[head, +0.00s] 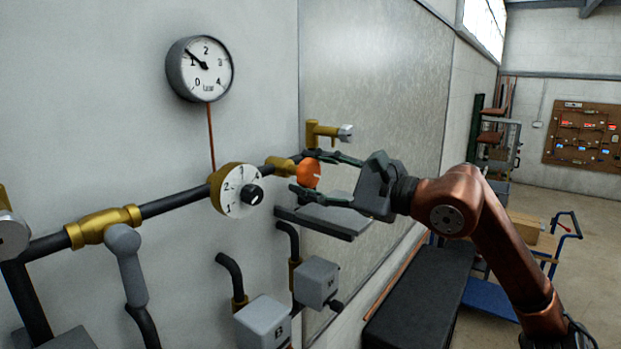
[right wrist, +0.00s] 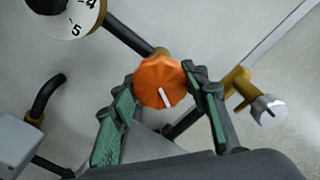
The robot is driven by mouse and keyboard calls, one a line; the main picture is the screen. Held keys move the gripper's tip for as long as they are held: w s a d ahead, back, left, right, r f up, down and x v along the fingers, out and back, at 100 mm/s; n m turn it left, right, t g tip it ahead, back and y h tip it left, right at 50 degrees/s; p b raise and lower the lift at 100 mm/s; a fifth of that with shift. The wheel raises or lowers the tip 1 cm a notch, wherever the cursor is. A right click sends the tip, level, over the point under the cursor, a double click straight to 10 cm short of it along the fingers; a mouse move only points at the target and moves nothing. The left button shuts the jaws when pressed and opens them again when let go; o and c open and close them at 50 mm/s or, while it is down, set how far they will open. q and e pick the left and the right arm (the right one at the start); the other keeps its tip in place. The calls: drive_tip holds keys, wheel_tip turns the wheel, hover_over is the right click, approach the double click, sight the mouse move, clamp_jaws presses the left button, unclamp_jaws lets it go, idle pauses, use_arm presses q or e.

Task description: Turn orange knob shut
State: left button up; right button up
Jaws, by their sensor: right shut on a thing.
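The orange knob (head: 308,174) sits on the dark pipe on the wall, to the right of the white numbered dial. In the right wrist view the orange knob (right wrist: 161,83) shows a white mark pointing down and slightly right. My right gripper (head: 304,173) has its fingers on either side of the knob and is shut on it. In the right wrist view the green-padded fingers (right wrist: 160,92) flank the knob. My left gripper is not in view.
A white numbered dial (head: 238,190) is left of the knob, with a round pressure gauge (head: 201,69) above it. A brass valve with a grey knob (head: 345,132) sticks out close above my fingers. Grey boxes (head: 316,282) and a grey ledge (head: 318,222) are below.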

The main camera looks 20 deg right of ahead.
drive_tip(key=m+b, duration=0.1)
drive_tip(key=m, duration=0.6)
drive_tip(key=shift+b, duration=0.35)
drive_tip(key=m+b, duration=0.1)
drive_tip(key=m, duration=0.3)
drive_tip(key=shift+f, duration=0.1)
drive_tip(key=m+b, duration=0.1)
drive_tip(key=m, duration=0.3)
drive_tip(key=shift+m, duration=0.3)
drive_tip(key=m, duration=0.3)
drive_tip(key=shift+m+b, duration=0.35)
drive_tip(key=shift+m, duration=0.05)
drive_tip(key=m+b, duration=0.1)
drive_tip(key=m, duration=0.2)
drive_tip(key=shift+a+m, duration=0.1)
drive_tip(key=shift+m, duration=0.2)
drive_tip(key=m, duration=0.3)
drive_tip(key=shift+b, duration=0.35)
drive_tip(key=m, duration=0.4)
drive_tip(key=shift+m+b, duration=0.3)
drive_tip(key=shift+b, duration=0.1)
